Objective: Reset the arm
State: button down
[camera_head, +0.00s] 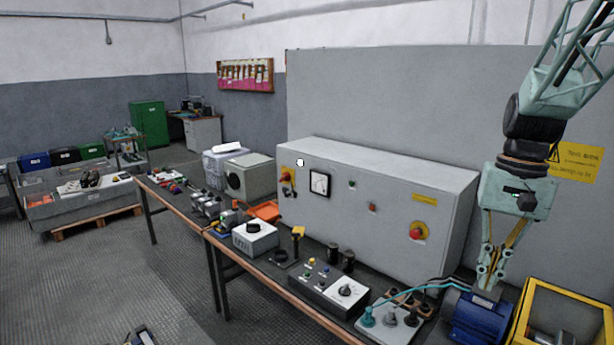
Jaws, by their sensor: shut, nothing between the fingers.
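My arm hangs down from the upper right in the head view. My gripper (487,283) points down at its end, with its fingers together and nothing seen between them. In the picture it is just above a blue motor (480,319) and right of the large grey control cabinet (370,190). I cannot tell whether the fingertips touch anything below them.
A long bench (225,262) carries switch boxes, including a grey panel with a dial (345,291). A teal cable (425,287) runs near the motor. A yellow-framed box (565,290) stands at right. The floor (170,285) left of the bench is mostly clear.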

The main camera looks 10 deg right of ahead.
jog(key=s+a+r+n+t+b, duration=0.15)
jog(key=s+a, duration=0.25)
jog(key=a, duration=0.4)
jog(key=s+a+r+n+b, duration=0.1)
jog(key=s+a+r+b, duration=0.15)
jog(key=a, duration=0.55)
jog(key=s+a+r+n+t, duration=0.1)
jog(key=s+a+n, duration=0.1)
jog(key=s+a, duration=0.2)
jog(key=s+a+r+n+t+h, duration=0.1)
jog(key=s+a, duration=0.3)
jog(key=s, duration=0.7)
jog(key=shift+r+n+t, duration=0.15)
jog(key=shift+n+t, duration=0.3)
jog(key=shift+n, duration=0.3)
jog(key=shift+a, duration=0.1)
